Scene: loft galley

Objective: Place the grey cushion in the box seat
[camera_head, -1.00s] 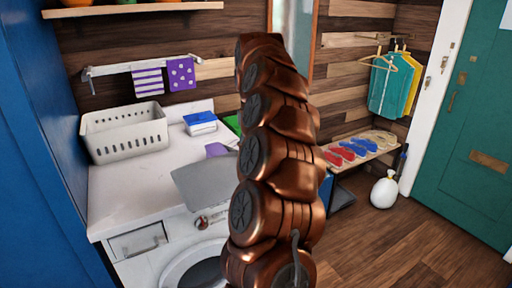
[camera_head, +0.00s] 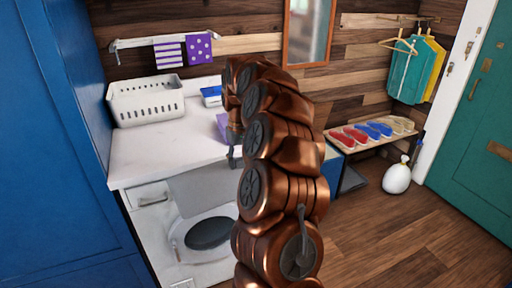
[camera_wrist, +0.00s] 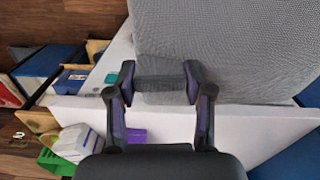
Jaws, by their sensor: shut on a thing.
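The grey cushion (camera_head: 205,188) is a flat grey slab held in the air before the washing machine, its right part behind my arm. In the wrist view the cushion (camera_wrist: 235,50) fills the upper right, with a woven surface. My gripper (camera_wrist: 159,83) is shut on the cushion's near edge. In the head view my gripper (camera_head: 235,150) is mostly hidden by my arm. I cannot make out the box seat for sure; a blue-sided piece (camera_head: 332,165) shows partly behind my arm.
A white counter (camera_head: 150,155) stands over the washing machine (camera_head: 200,245) and holds a white basket (camera_head: 146,100). A low bench (camera_head: 398,135) with several slippers is at the right, near a white bag (camera_head: 397,178).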

